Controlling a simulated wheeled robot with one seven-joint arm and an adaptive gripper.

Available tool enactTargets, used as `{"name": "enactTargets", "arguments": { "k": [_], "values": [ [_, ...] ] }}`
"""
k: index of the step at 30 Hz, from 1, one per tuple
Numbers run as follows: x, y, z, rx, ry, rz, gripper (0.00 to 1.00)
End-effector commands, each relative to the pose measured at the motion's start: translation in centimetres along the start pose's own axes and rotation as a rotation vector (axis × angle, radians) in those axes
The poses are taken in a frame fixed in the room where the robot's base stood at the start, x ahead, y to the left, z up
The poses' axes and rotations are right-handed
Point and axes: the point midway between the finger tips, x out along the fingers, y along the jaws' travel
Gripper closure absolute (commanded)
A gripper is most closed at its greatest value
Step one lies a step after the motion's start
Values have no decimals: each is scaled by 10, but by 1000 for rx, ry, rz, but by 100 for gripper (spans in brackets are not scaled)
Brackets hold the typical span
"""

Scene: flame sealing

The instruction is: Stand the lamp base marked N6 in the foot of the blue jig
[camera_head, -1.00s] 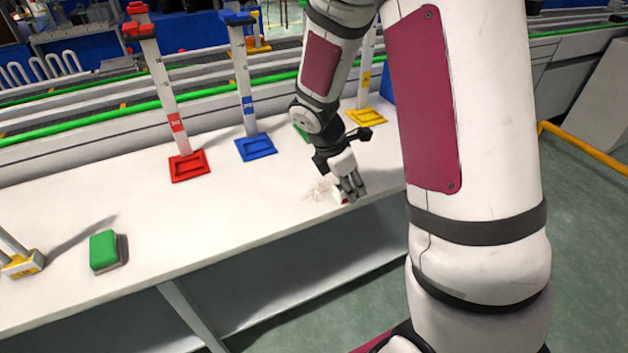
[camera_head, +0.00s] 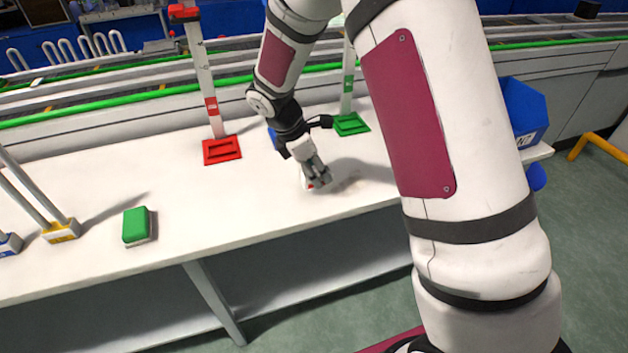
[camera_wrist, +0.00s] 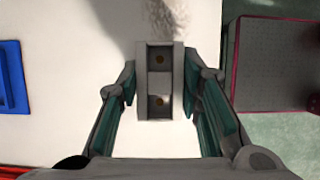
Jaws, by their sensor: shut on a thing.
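My gripper (camera_head: 318,180) is shut on a pale block with two dark sockets (camera_wrist: 160,83), the lamp base, low over the front of the white bench. In the wrist view its sockets, each with a brass spot, face the camera, between my fingers (camera_wrist: 165,90). The N6 mark is not readable, and I cannot tell whether the base touches the bench. The blue jig's foot (camera_wrist: 14,90) shows at the left of the wrist view, apart from the base. In the head view my arm hides most of the blue jig; a sliver of foot (camera_head: 272,138) shows.
The red jig (camera_head: 221,150) stands left of my gripper and the green jig (camera_head: 350,124) behind it. A green-topped block (camera_head: 137,226) and yellow-footed rods (camera_head: 61,231) are at left. A blue bin (camera_head: 525,112) is at right. The bench's front edge is close.

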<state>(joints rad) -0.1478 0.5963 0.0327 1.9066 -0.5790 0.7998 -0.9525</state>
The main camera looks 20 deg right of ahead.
Motion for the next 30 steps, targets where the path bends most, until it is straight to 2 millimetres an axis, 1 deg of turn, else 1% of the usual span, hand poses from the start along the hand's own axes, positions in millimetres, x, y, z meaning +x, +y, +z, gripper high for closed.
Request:
{"name": "enactTargets", "arguments": {
  "k": [1,2,6,8,19,20,21,22,23,30],
  "values": [
    [-1,4,-6,-2,1,2,95],
    [2,4,-8,-2,0,0,95],
    [24,3,-16,-3,-1,-2,95],
    [30,3,-18,-2,-1,-1,95],
    [34,4,-20,0,0,1,95],
    [34,4,-20,0,0,1,65],
    [34,4,-20,0,0,1,56],
    [33,4,-19,0,0,1,49],
    [33,4,-19,0,0,1,47],
    [33,4,-19,0,1,1,47]
  ]
}}
